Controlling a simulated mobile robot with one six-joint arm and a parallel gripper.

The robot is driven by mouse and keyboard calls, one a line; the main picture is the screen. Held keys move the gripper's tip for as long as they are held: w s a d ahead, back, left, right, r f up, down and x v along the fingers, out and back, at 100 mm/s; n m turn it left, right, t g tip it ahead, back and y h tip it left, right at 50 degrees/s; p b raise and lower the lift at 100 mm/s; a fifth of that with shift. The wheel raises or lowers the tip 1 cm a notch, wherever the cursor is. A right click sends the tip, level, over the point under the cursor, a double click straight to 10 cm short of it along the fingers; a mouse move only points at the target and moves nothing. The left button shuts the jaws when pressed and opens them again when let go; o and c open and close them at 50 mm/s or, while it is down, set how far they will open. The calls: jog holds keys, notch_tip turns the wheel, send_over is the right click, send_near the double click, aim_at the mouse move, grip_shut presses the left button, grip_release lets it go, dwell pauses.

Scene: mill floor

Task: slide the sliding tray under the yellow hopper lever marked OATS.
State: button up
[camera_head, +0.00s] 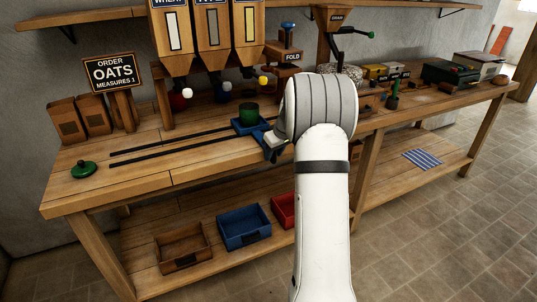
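The blue sliding tray (241,129) sits on dark rails on the bench with a dark green cup (249,112) on it. The yellow lever knob (263,80) is at the right-hand hopper (247,33), behind and slightly right of the cup in the picture. The hopper labels are cut off by the top edge, so OATS cannot be read there. My gripper (272,146) is at the tray's front right, close to its blue handle. My wrist partly hides the fingers; whether they grip the handle cannot be told.
Two dark rails (165,148) run left from the tray, clear of objects. A green-knobbed lid (84,169) lies at the bench's left end. Blue (244,228) and brown bins (182,248) stand on the lower shelf.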

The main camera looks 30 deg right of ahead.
jog(key=shift+r, duration=0.1)
jog(key=v, duration=0.7)
jog(key=shift+r, duration=0.25)
jog(key=shift+s, duration=0.15)
